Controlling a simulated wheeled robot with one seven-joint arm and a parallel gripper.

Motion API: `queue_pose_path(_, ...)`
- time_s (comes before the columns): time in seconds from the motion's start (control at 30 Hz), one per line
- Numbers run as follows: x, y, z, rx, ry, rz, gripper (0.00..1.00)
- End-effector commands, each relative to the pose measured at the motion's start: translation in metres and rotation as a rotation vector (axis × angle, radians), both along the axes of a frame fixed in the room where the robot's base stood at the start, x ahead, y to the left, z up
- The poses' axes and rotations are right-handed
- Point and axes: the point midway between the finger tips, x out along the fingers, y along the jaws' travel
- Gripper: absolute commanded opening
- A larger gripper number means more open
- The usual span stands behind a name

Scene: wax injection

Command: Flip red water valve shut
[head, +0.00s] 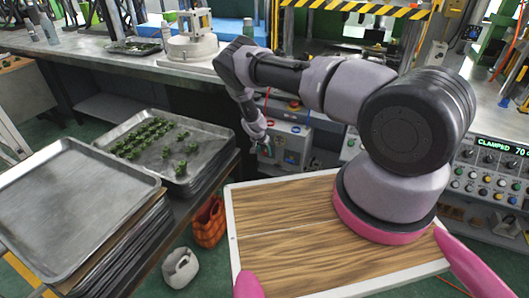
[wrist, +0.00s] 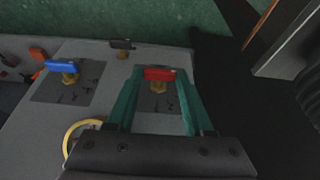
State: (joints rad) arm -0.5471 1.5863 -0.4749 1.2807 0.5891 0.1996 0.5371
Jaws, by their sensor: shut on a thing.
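The red water valve (wrist: 160,75) shows in the wrist view as a red handle on a brass stem, in front of a dark plate on a grey panel. The handle lies crosswise between the two teal fingers of my gripper (wrist: 161,71), which is shut on it. In the head view my gripper (head: 263,146) is down at the grey valve box (head: 292,143) beyond the wooden board. The red handle cannot be made out there behind the gripper.
A blue-handled valve (wrist: 61,67) is left of the red one, with a dark-handled valve (wrist: 122,45) between and behind. Trays of green pieces (head: 165,145) stand at left in the head view.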

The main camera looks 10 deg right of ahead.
Motion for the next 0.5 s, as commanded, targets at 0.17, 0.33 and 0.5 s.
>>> queue_pose_path(0.17, -0.0018, -0.0019, -0.0011, -0.003, 0.004, -0.002, 0.00)
queue_pose_path(0.33, -0.0016, -0.0017, -0.0009, -0.002, 0.004, -0.002, 0.82)
queue_pose_path(0.5, -0.0009, -0.0011, -0.0004, -0.001, 0.002, -0.001, 0.82)
